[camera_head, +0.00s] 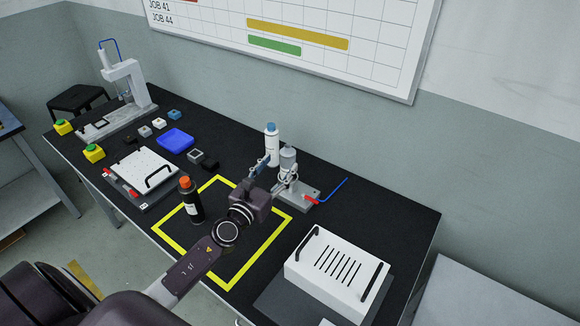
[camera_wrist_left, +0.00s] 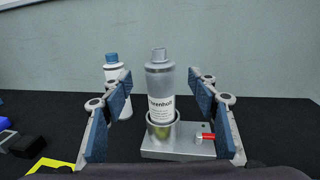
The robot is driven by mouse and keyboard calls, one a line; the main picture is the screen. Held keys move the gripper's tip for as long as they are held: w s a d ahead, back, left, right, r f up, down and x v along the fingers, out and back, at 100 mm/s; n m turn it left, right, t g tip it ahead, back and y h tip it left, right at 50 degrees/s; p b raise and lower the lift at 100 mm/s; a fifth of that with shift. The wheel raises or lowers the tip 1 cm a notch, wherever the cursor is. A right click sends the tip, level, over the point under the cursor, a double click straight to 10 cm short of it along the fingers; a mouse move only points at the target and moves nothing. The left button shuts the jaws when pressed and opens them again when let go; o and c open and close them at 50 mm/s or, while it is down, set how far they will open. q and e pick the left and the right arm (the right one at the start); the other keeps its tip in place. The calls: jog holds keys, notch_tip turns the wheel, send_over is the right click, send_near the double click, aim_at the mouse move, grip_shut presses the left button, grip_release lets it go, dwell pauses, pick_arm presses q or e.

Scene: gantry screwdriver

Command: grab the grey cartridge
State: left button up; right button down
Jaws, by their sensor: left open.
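The grey cartridge (camera_head: 288,160) stands upright in the round cup of a metal holder (camera_head: 309,193) with a red-tipped lever. The wrist view shows the grey cartridge (camera_wrist_left: 160,85) with a printed white label, its lower end hidden in the cup. My left gripper (camera_head: 274,177) is open, with its fingers pointing at the cartridge. In the wrist view the blue-padded fingers of my left gripper (camera_wrist_left: 162,92) stand left and right of it, with visible gaps on both sides. My right gripper is not in view.
A white cartridge with a blue cap (camera_head: 271,148) stands close left of the grey one. A black cartridge with an orange cap (camera_head: 194,206) stands inside the yellow square (camera_head: 235,288). A white slotted box (camera_head: 330,275) is at right; a blue tray (camera_head: 175,139) is farther left.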

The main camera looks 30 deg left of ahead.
aim_at(284, 160)
pick_arm(q)
jog(key=shift+w, duration=0.85)
jog(key=w, duration=0.4)
jog(key=shift+w+f+b, duration=0.15)
jog(key=shift+f+b, duration=0.05)
jog(key=shift+b, duration=0.15)
jog(key=shift+w, duration=0.15)
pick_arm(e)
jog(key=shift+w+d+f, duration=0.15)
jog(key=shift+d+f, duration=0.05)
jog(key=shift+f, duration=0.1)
pick_arm(q)
jog(key=shift+c, duration=0.7)
jog(key=c, duration=0.5)
grip_shut()
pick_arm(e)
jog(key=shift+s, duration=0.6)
